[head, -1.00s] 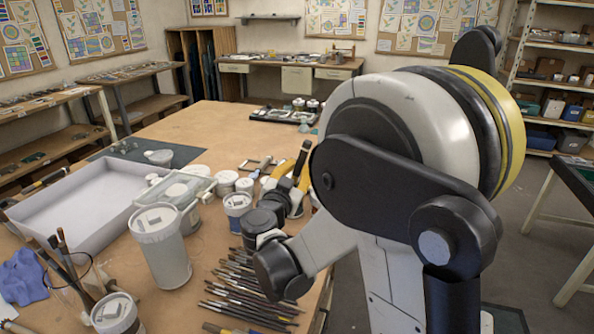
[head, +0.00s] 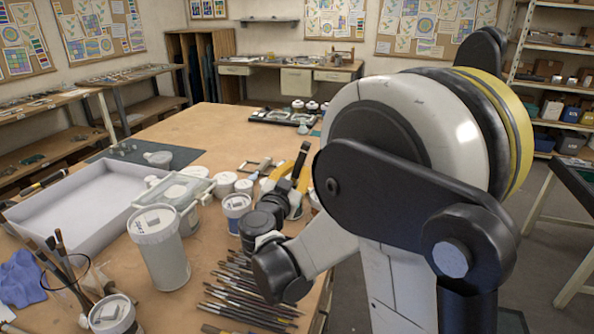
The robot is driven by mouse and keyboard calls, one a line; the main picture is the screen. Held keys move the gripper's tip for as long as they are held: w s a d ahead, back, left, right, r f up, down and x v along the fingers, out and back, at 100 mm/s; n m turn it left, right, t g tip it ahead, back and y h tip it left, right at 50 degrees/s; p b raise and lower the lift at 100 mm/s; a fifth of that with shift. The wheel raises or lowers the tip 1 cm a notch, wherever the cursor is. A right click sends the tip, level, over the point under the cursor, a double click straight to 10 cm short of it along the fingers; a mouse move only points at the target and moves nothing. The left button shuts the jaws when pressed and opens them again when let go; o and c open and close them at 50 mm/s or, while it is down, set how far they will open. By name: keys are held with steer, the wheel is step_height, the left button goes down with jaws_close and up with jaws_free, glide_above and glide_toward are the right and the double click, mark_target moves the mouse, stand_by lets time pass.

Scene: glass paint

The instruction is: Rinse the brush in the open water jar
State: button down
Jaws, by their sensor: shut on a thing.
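My gripper (head: 285,180), with yellow and black parts, is low over the right side of the worktable, turned away from the view. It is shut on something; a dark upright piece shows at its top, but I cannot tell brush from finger. The fingertips and the brush's bristles are hidden. A jar with a blue-marked label (head: 237,210) stands just left of the gripper. A tall white-lidded jar (head: 165,262) stands nearer the front left. I cannot tell which jar is the open water jar.
Many loose brushes (head: 245,290) lie at the table's front right. A glass holder with upright brushes (head: 75,290) stands front left, beside a white-lidded jar (head: 113,316). A white tray (head: 90,200) lies left. The table's far middle (head: 220,125) is clear.

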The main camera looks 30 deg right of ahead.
mark_target(304, 152)
steer(key=shift+s+a, duration=0.35)
steer(key=shift+w+d, duration=0.5)
steer(key=shift+s+a, duration=0.5)
steer(key=shift+w+d+b, duration=0.25)
steer(key=shift+d+b, duration=0.05)
steer(key=shift+s+d+r+p, duration=0.15)
steer(key=shift+s+r+p, duration=0.05)
steer(key=shift+r+p, duration=0.6)
steer(key=shift+s+d+r+p, duration=0.2)
steer(key=shift+r+p, duration=0.4)
steer(key=shift+r, duration=0.35)
steer(key=shift+s+d+r+p, duration=0.15)
steer(key=shift+s+r+p, duration=0.05)
steer(key=shift+r+p, duration=2.15)
steer(key=shift+r, duration=0.65)
steer(key=shift+r, duration=0.1)
